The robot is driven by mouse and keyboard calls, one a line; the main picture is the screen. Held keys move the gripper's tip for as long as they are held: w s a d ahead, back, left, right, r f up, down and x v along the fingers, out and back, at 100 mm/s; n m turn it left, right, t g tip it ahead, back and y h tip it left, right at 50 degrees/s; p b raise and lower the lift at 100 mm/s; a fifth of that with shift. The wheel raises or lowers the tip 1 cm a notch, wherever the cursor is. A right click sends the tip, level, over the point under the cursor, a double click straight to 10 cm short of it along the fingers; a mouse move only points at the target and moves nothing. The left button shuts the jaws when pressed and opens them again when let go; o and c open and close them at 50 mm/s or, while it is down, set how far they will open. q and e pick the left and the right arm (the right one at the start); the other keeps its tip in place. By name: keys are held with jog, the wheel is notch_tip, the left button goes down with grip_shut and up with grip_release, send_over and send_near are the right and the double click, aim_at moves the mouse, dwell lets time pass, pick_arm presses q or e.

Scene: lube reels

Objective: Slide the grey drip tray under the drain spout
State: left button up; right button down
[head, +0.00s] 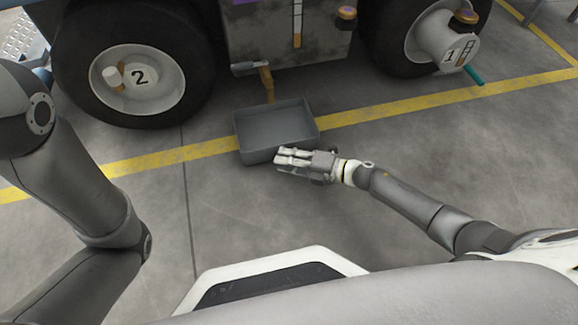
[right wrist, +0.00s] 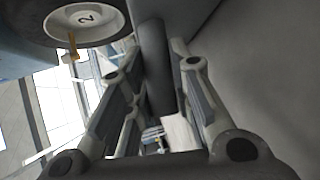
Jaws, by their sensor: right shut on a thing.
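The grey drip tray (head: 257,157) is a shallow open box on the floor in front of the vehicle, across the yellow line. It looks empty. The brass drain spout (head: 268,86) hangs from the tank, and its lower end shows at the tray's back rim in the head view. I cannot tell if the end is over the tray. My right gripper (head: 281,158) is shut on the tray's near wall, towards the right corner. In the right wrist view the tray wall (right wrist: 154,62) stands between the fingers. My left gripper is out of view.
The tank (head: 285,30) stands between wheel 2 (head: 135,85) and reel 1 (head: 443,42). A grey lever (head: 250,67) sticks out left of the spout. A teal rod (head: 474,76) juts out below reel 1. The floor (head: 225,215) nearer me is clear.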

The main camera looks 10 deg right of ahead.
jog(key=shift+w, duration=0.35)
jog(key=c, duration=1.2)
grip_release()
